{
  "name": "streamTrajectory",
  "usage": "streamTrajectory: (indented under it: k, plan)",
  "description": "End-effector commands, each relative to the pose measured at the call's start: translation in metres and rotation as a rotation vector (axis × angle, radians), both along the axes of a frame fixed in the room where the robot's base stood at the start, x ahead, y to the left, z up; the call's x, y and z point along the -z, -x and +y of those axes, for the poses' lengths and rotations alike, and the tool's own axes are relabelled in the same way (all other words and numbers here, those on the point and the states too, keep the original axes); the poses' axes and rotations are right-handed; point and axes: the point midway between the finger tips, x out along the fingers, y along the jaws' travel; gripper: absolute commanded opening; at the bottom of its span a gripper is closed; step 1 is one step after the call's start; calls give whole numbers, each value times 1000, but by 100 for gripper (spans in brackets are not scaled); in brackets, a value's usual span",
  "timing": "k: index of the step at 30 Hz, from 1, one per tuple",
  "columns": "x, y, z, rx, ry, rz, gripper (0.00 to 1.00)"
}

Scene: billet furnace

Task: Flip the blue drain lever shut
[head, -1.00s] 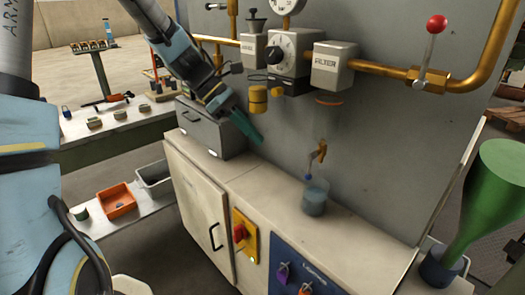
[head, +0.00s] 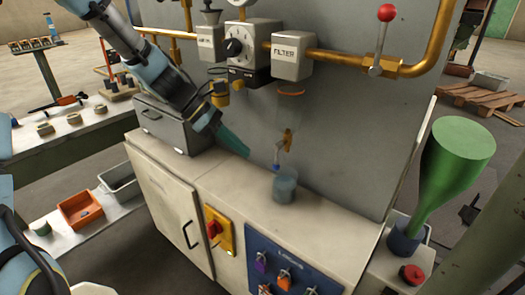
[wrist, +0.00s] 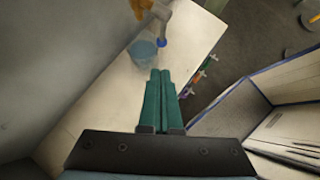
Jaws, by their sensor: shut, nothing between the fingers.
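The drain lever is a thin grey handle with a blue tip (head: 276,167), hanging down from a brass tap (head: 287,138) on the grey panel. The blue tip also shows in the wrist view (wrist: 161,42), just beyond my fingertips, with part of the brass tap (wrist: 141,8) above. A translucent grey-blue cup (head: 285,187) stands on the counter below the tap. My gripper (head: 246,153) has green fingers pressed together with nothing between them. It is left of the lever, pointing toward it, apart from it by a small gap.
The cream counter (head: 222,188) runs below the panel. A grey box (head: 172,125) stands on it at left. A red-knobbed lever (head: 386,14) and a green funnel (head: 452,165) are at right.

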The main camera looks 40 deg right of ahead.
Motion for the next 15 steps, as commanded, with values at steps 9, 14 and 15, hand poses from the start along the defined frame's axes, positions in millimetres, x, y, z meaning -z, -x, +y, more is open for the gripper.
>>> streamTrajectory:
  k: [9, 14, 15]
  plan:
    - [14, 31, -34, 3, 1, 1, 0]
    - [15, 36, -41, 1, 0, 1, 0]
    - [15, 37, -41, 0, 1, 1, 0]
